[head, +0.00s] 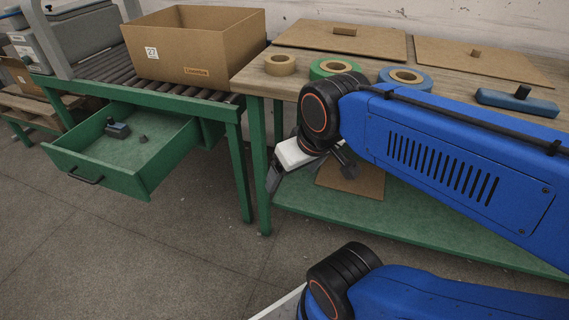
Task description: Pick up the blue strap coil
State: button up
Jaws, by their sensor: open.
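The blue strap coil (384,77) lies flat on the wooden bench top, in the upper middle right of the head view. It has a blue outer band and a tan inner ring, and my blue arm hides its lower edge. My gripper (312,174) is open and points down in front of the bench's front edge, left of the coil and lower than it. It is apart from the coil, and nothing shows between its dark fingers.
A green coil (317,69) and a tan coil (280,65) lie left of the blue one. A blue block with a black knob (517,102) lies right. Boards (345,41) lie behind. A cardboard box (195,45) stands on rollers above an open green drawer (100,160). Floor at left is clear.

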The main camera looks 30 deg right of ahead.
aim_at(413, 78)
jog(key=z, duration=1.4)
